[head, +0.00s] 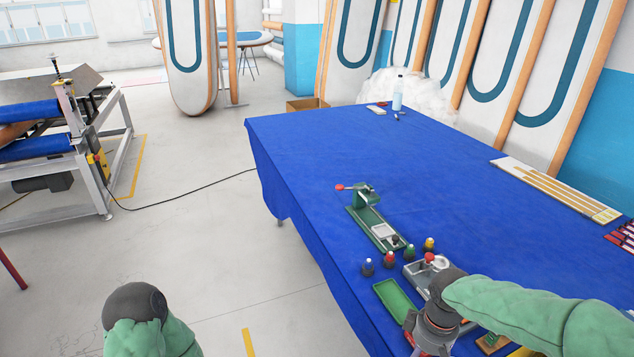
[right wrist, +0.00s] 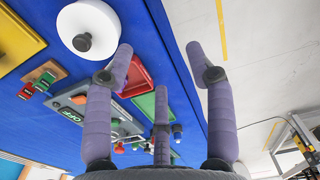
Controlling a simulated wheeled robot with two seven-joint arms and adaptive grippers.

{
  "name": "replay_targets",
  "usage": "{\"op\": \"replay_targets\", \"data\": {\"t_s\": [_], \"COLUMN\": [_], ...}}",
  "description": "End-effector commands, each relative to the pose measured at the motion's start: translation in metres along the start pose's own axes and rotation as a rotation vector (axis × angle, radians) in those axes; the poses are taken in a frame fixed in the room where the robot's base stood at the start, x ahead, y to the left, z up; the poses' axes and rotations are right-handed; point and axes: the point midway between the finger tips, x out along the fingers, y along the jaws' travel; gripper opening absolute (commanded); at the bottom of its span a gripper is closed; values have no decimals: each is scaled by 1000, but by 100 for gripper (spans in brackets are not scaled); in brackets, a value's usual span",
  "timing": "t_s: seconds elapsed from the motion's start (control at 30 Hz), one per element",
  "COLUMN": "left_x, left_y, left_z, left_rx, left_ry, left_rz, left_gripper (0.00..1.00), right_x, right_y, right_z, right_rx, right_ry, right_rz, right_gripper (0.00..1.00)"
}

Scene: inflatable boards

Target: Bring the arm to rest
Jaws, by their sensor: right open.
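My right arm (head: 540,310) reaches in from the right over the near end of the blue-covered table (head: 330,150). Its gripper is largely hidden behind the wrist in the head view. In the right wrist view my right gripper (right wrist: 161,64) has its purple fingers spread apart, with nothing between them. The fingers are over the table's edge, with the grey floor (right wrist: 255,60) showing on one side. Part of my left arm (head: 140,320), a dark joint and green sleeve, shows at the lower left, but its gripper is out of view.
A green tray (head: 393,299), small bottles (head: 389,258), a green press (head: 375,222) and a red-knobbed device (head: 430,262) crowd the near end. A white round object (right wrist: 88,30), a control box (right wrist: 78,108) and a red tray (right wrist: 136,76) lie near my fingers. The table's middle is clear.

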Motion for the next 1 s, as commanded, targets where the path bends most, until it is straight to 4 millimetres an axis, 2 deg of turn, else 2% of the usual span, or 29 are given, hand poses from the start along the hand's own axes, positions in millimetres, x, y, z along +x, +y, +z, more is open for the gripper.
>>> {"op": "replay_targets", "data": {"t_s": [0.27,0.47,0.57,0.77,1.0], "left_x": [3,5,7,12,18], "left_y": [-1,-2,-2,-4,-6], "left_z": [-1,-1,-1,-1,-1], "left_rx": [1,1,1,1,1], "left_ry": [2,1,1,1,1], "left_rz": [0,0,0,0,0], "left_gripper": [55,55,55,55,55], "right_x": [40,81,109,182,260], "right_y": [-14,-32,-44,-80,-125], "right_z": [-12,-21,-26,-29,-13], "right_rx": [33,80,119,256,464], "right_ry": [19,41,55,84,97], "right_rz": [-55,-111,-149,-242,-316], "right_gripper": [55,55,55,55,55]}}
